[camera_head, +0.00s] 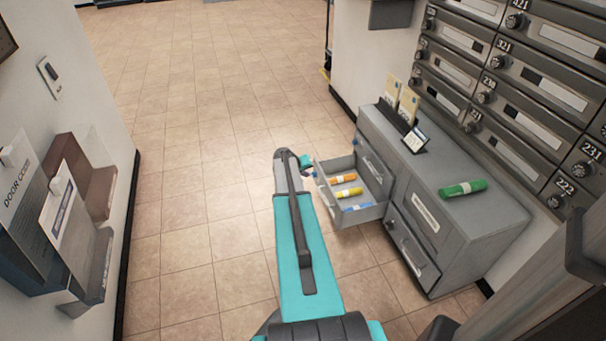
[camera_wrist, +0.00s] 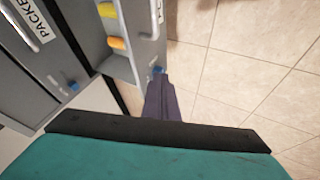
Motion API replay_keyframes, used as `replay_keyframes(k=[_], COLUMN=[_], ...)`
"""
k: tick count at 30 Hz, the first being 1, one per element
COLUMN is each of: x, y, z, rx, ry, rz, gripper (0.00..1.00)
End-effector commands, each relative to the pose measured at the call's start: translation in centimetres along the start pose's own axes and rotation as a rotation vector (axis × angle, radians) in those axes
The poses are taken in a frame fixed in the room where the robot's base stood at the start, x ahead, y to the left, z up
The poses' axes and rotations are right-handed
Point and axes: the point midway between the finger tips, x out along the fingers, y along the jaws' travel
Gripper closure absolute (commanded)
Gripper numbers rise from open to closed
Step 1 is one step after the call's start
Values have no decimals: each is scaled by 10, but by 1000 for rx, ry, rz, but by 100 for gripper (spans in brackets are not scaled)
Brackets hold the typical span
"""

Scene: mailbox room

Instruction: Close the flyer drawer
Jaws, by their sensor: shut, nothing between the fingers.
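The flyer drawer (camera_head: 365,212) stands pulled out from the upper left of the grey cabinet (camera_head: 455,225). In the wrist view my shut, dark fingers (camera_wrist: 160,80) point at a small blue piece on the drawer front. I cannot tell whether they touch it.
A green roll (camera_head: 463,188) and a flyer holder (camera_head: 403,125) sit on the cabinet top. Mailboxes (camera_head: 515,85) cover the right wall. Leaflet racks (camera_head: 75,225) hang on the left wall. The tiled floor (camera_head: 200,120) left of the drawer is clear.

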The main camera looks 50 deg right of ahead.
Motion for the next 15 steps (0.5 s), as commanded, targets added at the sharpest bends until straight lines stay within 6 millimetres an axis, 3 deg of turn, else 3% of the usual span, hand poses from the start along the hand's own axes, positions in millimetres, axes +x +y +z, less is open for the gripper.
replay_keyframes(k=[7, 15], x=[39, 50], y=[-1, 28], z=[0, 1], rx=[1, 2], ry=[-1, 0], rz=[0, 0], gripper=[100, 100])
